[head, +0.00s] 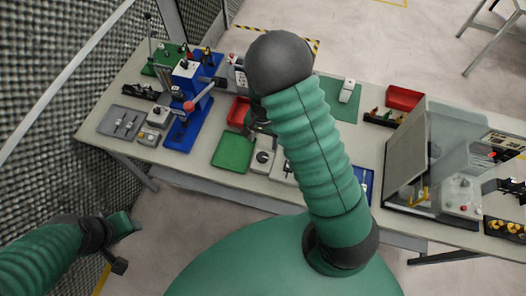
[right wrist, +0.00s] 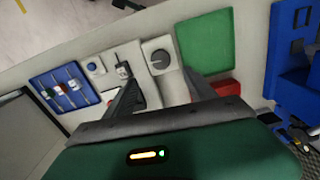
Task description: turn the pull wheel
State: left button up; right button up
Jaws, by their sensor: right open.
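The clearest candidate for the pull wheel is the lever with a red knob (head: 189,106) on the blue press (head: 184,135), left of centre on the table; its wheel is not clearly visible. The blue press also shows at the right edge of the right wrist view (right wrist: 292,88). My right gripper (right wrist: 165,96) is open, its fingers apart over the table, near a grey box with a round dial (right wrist: 160,57). In the head view my right arm mostly hides it. My left gripper (head: 121,245) hangs at lower left, off the table; its jaw opening is unclear.
A green tray (head: 233,152) and a red bin (head: 238,112) lie between the press and my right arm. A grey tray (head: 121,123) and small boxes stand left of the press. A clear-sided machine (head: 440,165) stands at right.

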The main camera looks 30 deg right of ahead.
aim_at(263, 156)
jog(key=f+p, duration=0.1)
jog(key=f, duration=0.4)
jog(key=f+p, duration=0.1)
jog(key=f, duration=0.5)
jog(key=shift+w+f, duration=0.2)
jog(key=shift+f, duration=0.1)
jog(key=shift+s+f, duration=0.1)
jog(key=shift+f, duration=0.2)
